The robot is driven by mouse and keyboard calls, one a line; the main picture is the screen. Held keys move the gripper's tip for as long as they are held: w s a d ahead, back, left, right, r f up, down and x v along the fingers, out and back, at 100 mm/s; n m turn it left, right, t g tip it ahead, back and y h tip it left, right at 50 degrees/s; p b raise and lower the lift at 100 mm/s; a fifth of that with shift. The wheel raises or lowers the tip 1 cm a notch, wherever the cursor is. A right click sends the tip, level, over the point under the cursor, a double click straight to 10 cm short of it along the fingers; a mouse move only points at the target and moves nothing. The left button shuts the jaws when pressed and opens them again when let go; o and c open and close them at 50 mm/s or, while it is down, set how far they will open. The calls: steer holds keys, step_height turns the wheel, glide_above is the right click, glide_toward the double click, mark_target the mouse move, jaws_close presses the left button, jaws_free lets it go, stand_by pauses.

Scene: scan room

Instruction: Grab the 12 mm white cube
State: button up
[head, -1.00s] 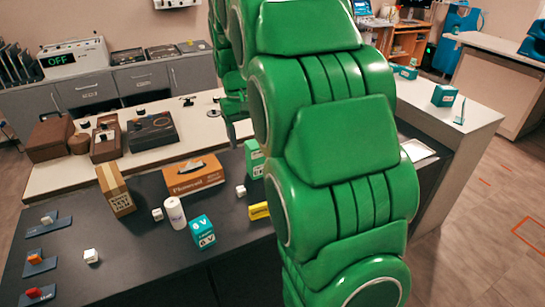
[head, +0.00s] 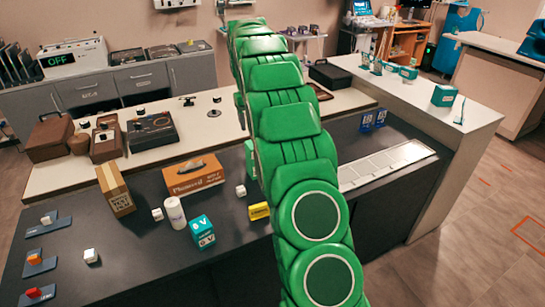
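Several small white cubes are on the dark table: one at the front left (head: 91,256), one beside the white bottle (head: 157,214), and one right of the orange-brown box (head: 240,190). Another pale cube (head: 47,220) sits on a blue-grey pad at the left. I cannot tell which one is 12 mm; no size label is readable. My green arm extends from the bottom right of centre up toward the back of the room. Its end is not clearly visible, and I cannot make out my gripper or its fingers.
A white bottle (head: 174,212), teal box (head: 202,231), yellow block (head: 259,211), tan carton (head: 115,190) and orange-brown box (head: 193,176) crowd the middle. A white sectioned tray (head: 387,164) lies right of my arm. The table's front left is mostly clear.

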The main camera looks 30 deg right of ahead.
steer(key=shift+m+y, duration=0.3)
steer(key=shift+m, duration=0.2)
steer(key=w+d+f, duration=0.2)
steer(key=d+f, duration=0.2)
steer(key=f, duration=0.1)
steer(key=w+d+f, duration=0.2)
steer(key=d+f, duration=0.2)
steer(key=f, duration=0.1)
steer(key=w+d+f, duration=0.3)
steer(key=d+f, duration=0.1)
steer(key=f, duration=0.1)
steer(key=shift+d, duration=0.1)
steer(key=shift+f, duration=1.3)
steer(key=shift+w+a+f, duration=0.15)
steer(key=shift+w+f, duration=0.05)
steer(key=shift+f, duration=1.15)
steer(key=shift+w+a+f, duration=0.15)
steer(key=shift+f, duration=1.15)
steer(key=c, duration=1.1)
